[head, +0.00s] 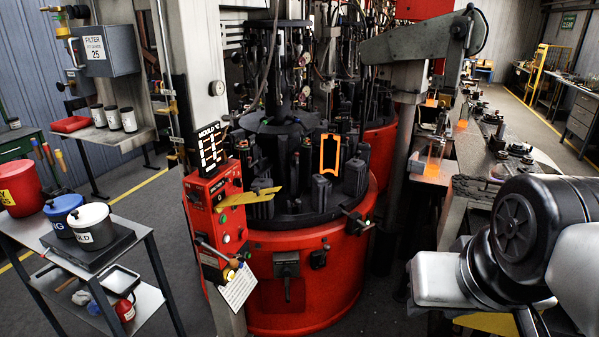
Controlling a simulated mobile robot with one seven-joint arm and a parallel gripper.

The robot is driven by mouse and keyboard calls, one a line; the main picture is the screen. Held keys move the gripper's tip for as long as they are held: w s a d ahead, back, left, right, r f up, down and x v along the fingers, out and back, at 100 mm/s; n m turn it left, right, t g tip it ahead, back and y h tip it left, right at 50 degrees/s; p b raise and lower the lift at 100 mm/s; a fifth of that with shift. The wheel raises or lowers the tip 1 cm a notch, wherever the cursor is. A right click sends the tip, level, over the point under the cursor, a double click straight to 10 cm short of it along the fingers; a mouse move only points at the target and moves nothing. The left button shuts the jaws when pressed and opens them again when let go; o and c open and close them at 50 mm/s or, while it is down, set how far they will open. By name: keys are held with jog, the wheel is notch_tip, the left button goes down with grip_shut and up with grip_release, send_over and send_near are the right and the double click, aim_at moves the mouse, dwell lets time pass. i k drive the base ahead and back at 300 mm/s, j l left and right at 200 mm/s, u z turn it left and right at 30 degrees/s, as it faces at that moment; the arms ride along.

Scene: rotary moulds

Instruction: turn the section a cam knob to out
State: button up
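The rotary machine has a round red base (305,275) with dark moulds standing in a ring on top. On its front are a grey box with a downward lever (287,268), a small dark fitting (319,257) and a dark knob-like fitting (356,223). A red control panel (213,200) with small buttons and a lever stands at the front left. I cannot read which control is the section A cam knob or its setting. My arm shows at the far right, well apart from the machine. Its fingers are not visible.
A yellow plate (247,198) juts from the panel over the machine's edge. A steel cart (130,265) with pots stands at left. A grey column (400,170) and a long bench (500,150) lie right of the machine. One mould glows orange (330,153).

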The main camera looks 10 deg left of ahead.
aim_at(193, 197)
jog(key=u, duration=1.3)
jog(key=i+u, duration=0.45)
jog(key=u, duration=0.25)
jog(key=i+l+u, duration=0.2)
jog(key=u, duration=0.15)
